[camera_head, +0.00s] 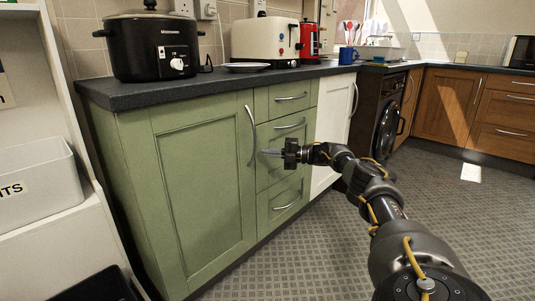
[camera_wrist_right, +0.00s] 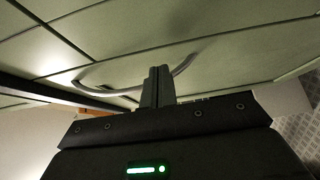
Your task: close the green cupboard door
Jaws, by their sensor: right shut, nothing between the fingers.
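The green cupboard door (camera_head: 197,195) is the large panelled door on the left of the green unit. It looks flush with the cupboard front, and no gap shows along its edge. Its curved metal handle (camera_head: 252,136) runs upright near its right edge. My right gripper (camera_head: 272,153) is shut and empty, just right of the handle and in front of the green drawers. In the right wrist view the shut fingers (camera_wrist_right: 157,86) overlap curved metal (camera_wrist_right: 185,65) close to green panels. I cannot tell whether they touch. My left gripper is out of view.
Green drawers (camera_head: 287,135) with metal handles stand right of the door, then a white door (camera_head: 333,127). A dark worktop (camera_head: 215,82) above carries a black slow cooker (camera_head: 155,45) and a toaster (camera_head: 265,40). White shelving (camera_head: 45,228) stands at left. The patterned floor (camera_head: 300,255) in front is clear.

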